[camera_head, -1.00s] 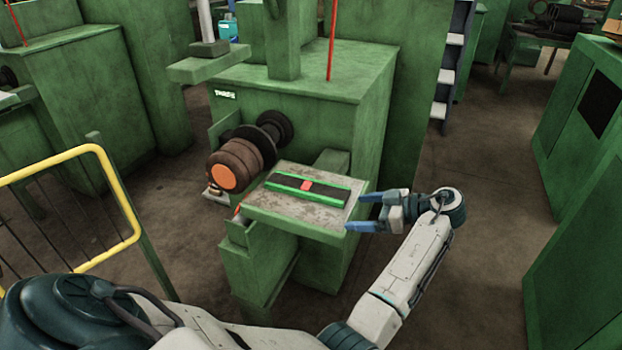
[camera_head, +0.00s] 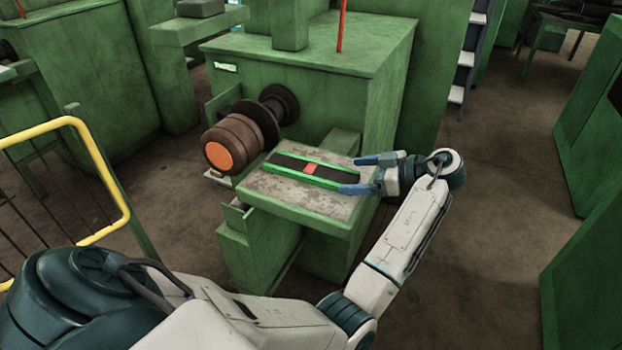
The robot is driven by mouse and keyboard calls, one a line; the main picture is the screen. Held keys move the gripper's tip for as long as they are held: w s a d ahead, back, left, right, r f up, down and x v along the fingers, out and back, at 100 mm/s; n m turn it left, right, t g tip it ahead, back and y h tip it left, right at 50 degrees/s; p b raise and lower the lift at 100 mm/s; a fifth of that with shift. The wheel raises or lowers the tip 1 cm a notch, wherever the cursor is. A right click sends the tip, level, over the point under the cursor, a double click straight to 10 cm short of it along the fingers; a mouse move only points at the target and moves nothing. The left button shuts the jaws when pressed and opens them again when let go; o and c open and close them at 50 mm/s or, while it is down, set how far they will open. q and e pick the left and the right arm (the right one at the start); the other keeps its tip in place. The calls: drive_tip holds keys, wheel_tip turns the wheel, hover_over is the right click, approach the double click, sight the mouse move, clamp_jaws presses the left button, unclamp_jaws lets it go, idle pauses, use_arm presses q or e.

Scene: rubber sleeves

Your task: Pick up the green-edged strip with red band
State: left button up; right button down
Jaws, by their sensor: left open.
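The green-edged strip (camera_head: 292,164) is dark with bright green long edges and a red band across its middle. It lies flat on the worn grey-topped ledge (camera_head: 268,193) of a green machine. My left gripper (camera_head: 349,175) comes in from the right with its blue fingers open. One finger is on the far side and one on the near side of the strip's right end, which shows between them. I cannot tell whether the fingers touch the strip. My right gripper is not in view.
A brown roller with an orange end (camera_head: 218,156) stands just left of the ledge. The green machine body (camera_head: 330,95) rises behind it. A yellow railing (camera_head: 105,180) is at the left. Open floor (camera_head: 490,200) lies to the right.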

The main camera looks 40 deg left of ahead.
sight(333, 175)
use_arm(q)
drive_tip(key=shift+s+a, duration=0.1)
drive_tip(key=shift+a, duration=0.2)
drive_tip(key=shift+s+a, duration=0.1)
drive_tip(key=shift+a, duration=0.15)
drive_tip(key=p+x, duration=0.3)
drive_tip(key=x, duration=0.1)
drive_tip(key=shift+a, duration=0.25)
drive_tip(key=shift+a+f, duration=0.1)
drive_tip(key=shift+a, duration=0.05)
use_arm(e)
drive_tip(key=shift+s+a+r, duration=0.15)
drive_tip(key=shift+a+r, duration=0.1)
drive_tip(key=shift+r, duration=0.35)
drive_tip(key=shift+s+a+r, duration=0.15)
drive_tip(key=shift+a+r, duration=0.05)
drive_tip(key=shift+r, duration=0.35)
